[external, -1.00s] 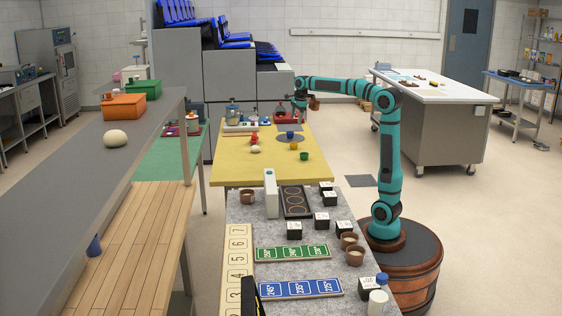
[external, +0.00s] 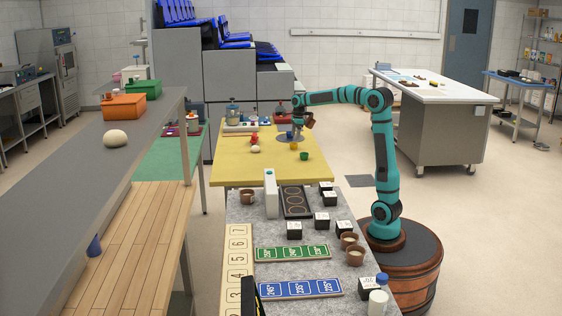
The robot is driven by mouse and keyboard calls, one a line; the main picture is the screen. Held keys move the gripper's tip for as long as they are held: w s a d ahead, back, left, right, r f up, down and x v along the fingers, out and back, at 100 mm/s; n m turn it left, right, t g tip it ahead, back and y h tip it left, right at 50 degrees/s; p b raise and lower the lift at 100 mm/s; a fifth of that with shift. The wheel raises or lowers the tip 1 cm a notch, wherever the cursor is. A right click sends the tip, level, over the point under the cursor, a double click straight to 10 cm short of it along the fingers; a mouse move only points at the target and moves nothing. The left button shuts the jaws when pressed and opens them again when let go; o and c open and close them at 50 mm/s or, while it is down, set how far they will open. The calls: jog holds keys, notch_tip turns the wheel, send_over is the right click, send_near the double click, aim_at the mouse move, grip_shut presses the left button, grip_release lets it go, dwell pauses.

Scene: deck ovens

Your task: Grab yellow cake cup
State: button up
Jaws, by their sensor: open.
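The small yellow cake cup (external: 293,146) stands on the yellow table, on the near side of a grey round mat (external: 283,137). My gripper (external: 298,131) points down just above and behind the yellow cup, over the mat, and is open. The fingers are very small here, and I cannot tell whether they touch anything. A blue cup (external: 289,134) on the mat is partly hidden by my gripper. A green cup (external: 304,156) stands to the right and nearer.
A white round item (external: 255,149) and a red item (external: 254,139) lie left of the mat. A tray of jars (external: 240,124) and a red container (external: 284,116) stand at the table's back. The yellow table's front part (external: 245,174) is clear.

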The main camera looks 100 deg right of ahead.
aim_at(294, 146)
jog(key=shift+w+f, duration=0.2)
jog(key=shift+f, duration=0.9)
jog(key=shift+w+f, duration=0.15)
jog(key=shift+f, duration=0.9)
jog(key=shift+w+f, duration=0.2)
jog(key=shift+f, duration=0.9)
jog(key=c, duration=1)
